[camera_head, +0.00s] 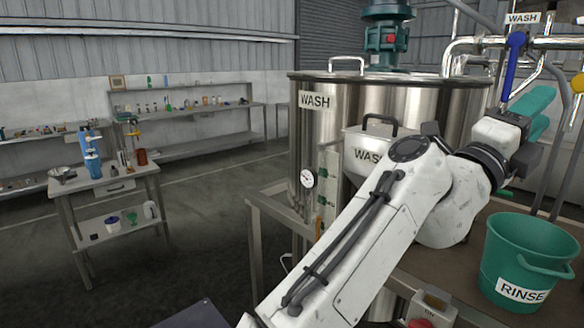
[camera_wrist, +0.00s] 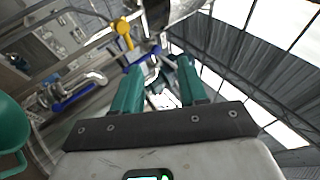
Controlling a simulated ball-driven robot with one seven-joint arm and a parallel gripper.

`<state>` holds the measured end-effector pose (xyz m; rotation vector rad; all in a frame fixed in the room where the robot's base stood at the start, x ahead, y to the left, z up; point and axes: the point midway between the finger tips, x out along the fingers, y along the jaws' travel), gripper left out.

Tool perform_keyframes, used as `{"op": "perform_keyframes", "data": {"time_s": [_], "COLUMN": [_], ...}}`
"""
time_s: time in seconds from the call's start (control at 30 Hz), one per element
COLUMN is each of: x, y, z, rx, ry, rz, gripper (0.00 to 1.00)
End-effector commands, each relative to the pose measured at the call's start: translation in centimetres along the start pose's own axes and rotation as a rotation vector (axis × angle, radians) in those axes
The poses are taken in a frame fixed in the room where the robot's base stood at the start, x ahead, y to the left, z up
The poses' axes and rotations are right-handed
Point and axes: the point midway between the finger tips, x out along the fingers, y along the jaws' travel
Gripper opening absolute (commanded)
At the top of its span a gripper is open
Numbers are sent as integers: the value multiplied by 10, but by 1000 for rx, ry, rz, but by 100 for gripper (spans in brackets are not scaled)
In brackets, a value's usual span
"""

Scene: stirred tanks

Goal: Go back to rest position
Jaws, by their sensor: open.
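My gripper (camera_head: 540,104) is raised at the right of the head view, above the bench. In the wrist view its two teal fingers (camera_wrist: 160,76) stand apart with a gap between them. Nothing is clearly held, though pipework shows behind the gap. My white arm reaches up to it from the bottom centre. A blue valve handle (camera_head: 513,58) hangs upright under a WASH sign (camera_head: 522,18), just left of the fingers in the head view. I cannot tell whether they touch. The wrist view also shows a blue handle (camera_wrist: 141,60) near the left fingertip.
A steel WASH tank (camera_head: 400,95) with a green motor stands behind my arm. A teal RINSE bucket (camera_head: 510,245) sits on the bench at right. Pipes and a yellow handle (camera_head: 578,83) are near my gripper. A small table (camera_head: 110,185) stands left; the floor between is clear.

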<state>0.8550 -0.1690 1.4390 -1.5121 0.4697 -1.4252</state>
Motion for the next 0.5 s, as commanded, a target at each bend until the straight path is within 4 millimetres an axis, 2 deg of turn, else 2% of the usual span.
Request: {"op": "perform_keyframes", "data": {"time_s": [0.5], "x": [5], "y": [4], "z": [18], "rx": [-166], "ry": [-223], "rz": [-127], "gripper": [42]}}
